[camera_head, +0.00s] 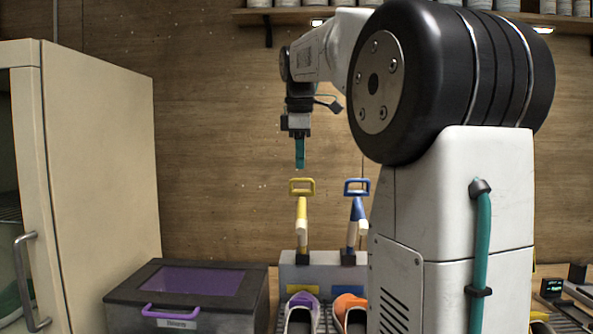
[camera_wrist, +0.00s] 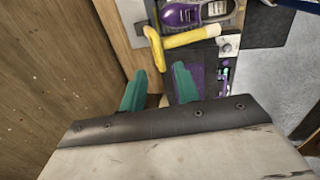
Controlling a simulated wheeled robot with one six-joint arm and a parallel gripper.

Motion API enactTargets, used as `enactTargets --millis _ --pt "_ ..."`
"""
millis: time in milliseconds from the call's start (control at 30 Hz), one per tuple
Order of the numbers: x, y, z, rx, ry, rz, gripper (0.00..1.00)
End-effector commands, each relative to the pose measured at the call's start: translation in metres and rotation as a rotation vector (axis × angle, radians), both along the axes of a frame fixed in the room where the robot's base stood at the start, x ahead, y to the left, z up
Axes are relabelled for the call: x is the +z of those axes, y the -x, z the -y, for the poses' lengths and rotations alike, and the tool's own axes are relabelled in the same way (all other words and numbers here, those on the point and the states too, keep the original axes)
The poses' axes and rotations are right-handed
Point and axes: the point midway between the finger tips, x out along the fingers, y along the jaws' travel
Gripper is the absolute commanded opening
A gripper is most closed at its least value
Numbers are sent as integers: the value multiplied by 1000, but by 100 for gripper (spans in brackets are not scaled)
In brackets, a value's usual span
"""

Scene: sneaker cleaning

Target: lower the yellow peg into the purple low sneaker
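The yellow peg (camera_head: 302,212) stands upright in a grey holder block (camera_head: 292,270), its loop handle on top. It also shows in the wrist view (camera_wrist: 188,39), with the handle toward the fingers. The purple low sneaker (camera_head: 304,299) sits in front of the block, cut off by the lower edge; part of it shows at the top of the wrist view (camera_wrist: 181,15). My gripper (camera_head: 300,166) hangs pointing down above the yellow handle, apart from it. In the wrist view its two teal fingers (camera_wrist: 160,69) are spread with nothing held between them.
A blue peg (camera_head: 356,210) stands right of the yellow one. An orange sneaker (camera_head: 350,301) sits right of the purple one. A black box with a purple lid window (camera_head: 190,281) stands left, beside a cream cabinet (camera_head: 105,170). A wooden wall is behind.

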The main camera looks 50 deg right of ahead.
Motion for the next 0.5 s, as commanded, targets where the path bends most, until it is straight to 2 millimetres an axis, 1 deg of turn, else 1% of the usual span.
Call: enactTargets --millis 33,100,200,333,500 --pt "-9 -1 2 -1 -1 -2 32" --pt "-19 -3 4 -1 -1 0 32" --pt "-30 -5 5 -1 0 0 32" --pt "-38 -7 6 0 -1 1 32" --pt "-39 -8 5 2 1 2 32"
